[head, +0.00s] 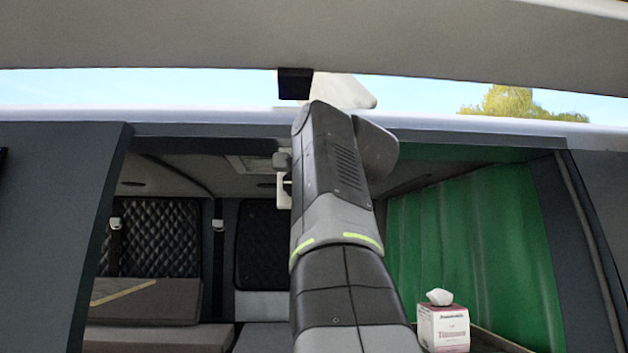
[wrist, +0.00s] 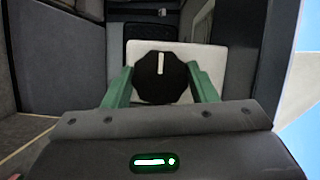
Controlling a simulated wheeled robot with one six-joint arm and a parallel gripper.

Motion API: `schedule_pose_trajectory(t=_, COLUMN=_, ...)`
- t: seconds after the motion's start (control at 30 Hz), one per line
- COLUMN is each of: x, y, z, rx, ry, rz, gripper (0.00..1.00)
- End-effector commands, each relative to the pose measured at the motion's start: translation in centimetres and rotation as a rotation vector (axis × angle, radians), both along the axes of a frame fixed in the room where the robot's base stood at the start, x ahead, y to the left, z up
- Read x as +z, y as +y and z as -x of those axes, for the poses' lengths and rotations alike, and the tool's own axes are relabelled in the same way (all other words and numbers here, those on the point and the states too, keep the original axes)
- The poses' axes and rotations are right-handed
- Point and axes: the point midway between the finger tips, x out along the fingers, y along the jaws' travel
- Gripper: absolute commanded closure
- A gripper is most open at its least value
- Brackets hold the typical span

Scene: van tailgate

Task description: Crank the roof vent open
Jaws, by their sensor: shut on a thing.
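In the wrist view a black faceted knob (wrist: 161,88) with a white pointer line sits in front of a pale square plate (wrist: 200,52). The pointer line stands upright in the picture. My gripper (wrist: 161,76) has its two green fingers on either side of the knob, shut on it. In the head view my arm reaches into the van and hides the knob and most of the gripper. A pale edge, perhaps of the plate, shows beside the arm (head: 284,190). A light frame in the ceiling (head: 250,164), likely the roof vent, is partly hidden by the arm.
The raised tailgate (head: 180,35) spans the top. A tissue box (head: 443,327) stands at the lower right by a green curtain (head: 475,240). A brown cushion or board (head: 145,302) lies at the left. The opening left of my arm is free.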

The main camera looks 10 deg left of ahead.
Motion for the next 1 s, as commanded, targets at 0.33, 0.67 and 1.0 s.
schedule_pose_trajectory(t=0.33, x=0.38, y=0.04, z=0.15, rx=0.002, ry=0.008, rz=-0.083, gripper=0.7)
schedule_pose_trajectory(t=0.67, x=0.47, y=0.06, z=0.2, rx=0.002, ry=0.007, rz=-0.087, gripper=0.7)
schedule_pose_trajectory(t=1.0, x=0.27, y=0.04, z=0.12, rx=0.002, ry=0.011, rz=-0.083, gripper=0.26)
